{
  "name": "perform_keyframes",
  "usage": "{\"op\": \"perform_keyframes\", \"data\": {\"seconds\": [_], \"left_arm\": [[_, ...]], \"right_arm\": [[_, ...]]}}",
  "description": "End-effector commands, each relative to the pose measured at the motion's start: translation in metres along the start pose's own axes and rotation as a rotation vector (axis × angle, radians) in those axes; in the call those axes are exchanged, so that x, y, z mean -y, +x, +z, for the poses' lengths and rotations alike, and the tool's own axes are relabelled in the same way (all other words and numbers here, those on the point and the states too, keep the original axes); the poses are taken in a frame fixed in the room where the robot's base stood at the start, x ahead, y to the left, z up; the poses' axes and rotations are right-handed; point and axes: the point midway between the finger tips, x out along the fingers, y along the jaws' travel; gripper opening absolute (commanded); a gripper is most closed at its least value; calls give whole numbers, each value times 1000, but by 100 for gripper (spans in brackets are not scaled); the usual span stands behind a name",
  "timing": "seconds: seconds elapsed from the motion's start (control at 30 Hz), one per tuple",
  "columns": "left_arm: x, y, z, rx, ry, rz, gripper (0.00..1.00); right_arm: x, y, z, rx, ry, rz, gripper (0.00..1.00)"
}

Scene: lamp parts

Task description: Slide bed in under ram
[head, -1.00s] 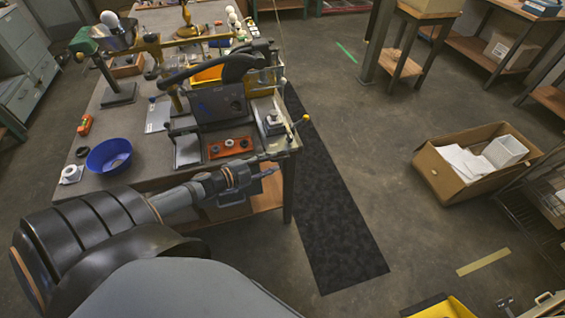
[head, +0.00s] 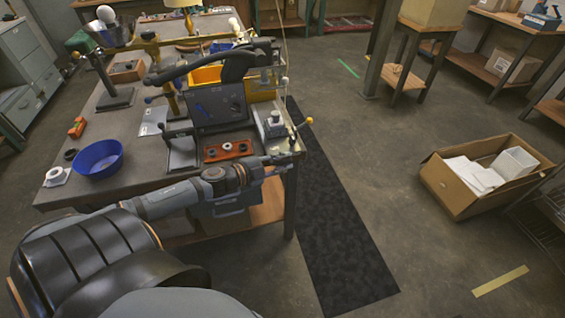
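An orange-brown plate with dark round parts on it (head: 228,150), which may be the bed, lies at the front of a dark machine on the bench. The machine's dark panel (head: 220,105) stands upright behind the plate. I cannot make out the ram for certain; the panel and black arm hide much there. My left gripper (head: 290,160) is at the end of my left arm, in front of the bench's right front corner, right of the plate and apparently apart from it. Its fingers are too small and dark to tell open or shut. My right gripper is out of view.
A lever with a yellow knob (head: 308,121) sticks out at the bench's right edge, close above my gripper. A blue bowl (head: 98,159) and a white roll (head: 57,176) sit at the left front. A yellow bin (head: 206,76) stands behind the panel. A dark mat (head: 335,235) covers floor right of the bench.

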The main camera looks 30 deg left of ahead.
Motion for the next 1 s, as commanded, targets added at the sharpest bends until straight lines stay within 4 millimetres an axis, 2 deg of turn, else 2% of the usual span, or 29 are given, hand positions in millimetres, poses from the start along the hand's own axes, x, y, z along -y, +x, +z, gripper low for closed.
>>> {"op": "perform_keyframes", "data": {"seconds": [0.03, 0.13, 0.47, 0.57, 0.7, 0.83, 1.0], "left_arm": [[0, 0, 0, 0, 0, 0, 12], [-1, 0, 0, 0, -1, 1, 0], [-2, 0, 1, 0, -2, 3, 0], [-2, 4, 11, 1, 0, 4, 0], [11, 11, 29, 2, 2, 3, 0], [20, 12, 34, 3, -2, 2, 0], [21, 12, 34, 5, -5, 3, 0]], "right_arm": [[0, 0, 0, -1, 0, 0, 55], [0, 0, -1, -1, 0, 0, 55], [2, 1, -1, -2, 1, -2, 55], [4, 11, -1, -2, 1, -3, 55], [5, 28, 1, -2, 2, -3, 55], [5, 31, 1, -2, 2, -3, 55], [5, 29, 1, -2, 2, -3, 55]]}}
